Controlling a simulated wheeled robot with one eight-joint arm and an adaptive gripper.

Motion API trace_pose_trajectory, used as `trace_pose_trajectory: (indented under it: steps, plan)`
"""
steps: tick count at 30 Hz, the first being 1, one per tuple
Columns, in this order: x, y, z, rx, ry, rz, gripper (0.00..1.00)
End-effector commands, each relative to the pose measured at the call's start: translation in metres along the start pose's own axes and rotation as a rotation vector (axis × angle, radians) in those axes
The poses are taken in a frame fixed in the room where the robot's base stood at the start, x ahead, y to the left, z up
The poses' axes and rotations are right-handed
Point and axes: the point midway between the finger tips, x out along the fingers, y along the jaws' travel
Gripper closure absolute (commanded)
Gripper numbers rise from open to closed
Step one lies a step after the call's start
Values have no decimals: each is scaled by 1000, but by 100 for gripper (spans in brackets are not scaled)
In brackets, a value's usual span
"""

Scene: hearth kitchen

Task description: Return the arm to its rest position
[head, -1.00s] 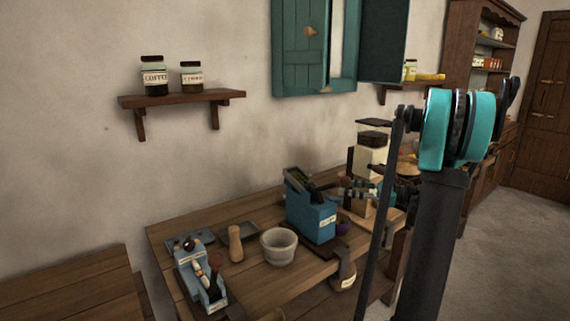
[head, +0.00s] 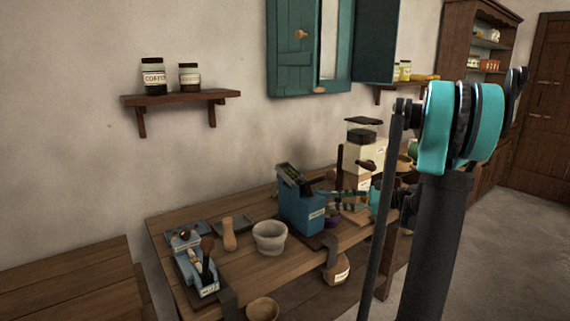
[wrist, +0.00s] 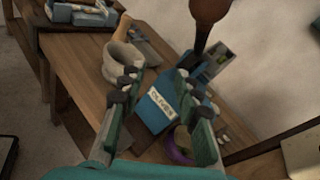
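My gripper (wrist: 157,82) is open in the wrist view, its two fingers spread with nothing held between them. It hangs above the wooden table, with a blue labelled box (wrist: 152,112) beyond and below the fingers. In the head view my gripper (head: 345,201) is small and partly hidden by my own arm, just right of the blue box (head: 300,212). My arm rises in the right half of the head view, with a teal joint at its top.
A stone mortar (head: 269,238), a pestle (head: 229,234) and a light-blue caddy (head: 195,265) stand on the table (head: 165,232). A cream grinder (head: 362,155) stands behind my gripper. A shelf (head: 180,97) with jars and teal shutters (head: 293,50) are on the wall.

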Motion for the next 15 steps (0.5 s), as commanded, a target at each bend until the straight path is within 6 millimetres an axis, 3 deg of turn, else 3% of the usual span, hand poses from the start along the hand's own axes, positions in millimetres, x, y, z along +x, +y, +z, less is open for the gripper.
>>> trace_pose_trajectory:
  steps: [8, 15]
  plan:
    - [30, 59, -15, -215, 213, 102, 67]
    - [37, 152, -46, -607, 501, 337, 67]
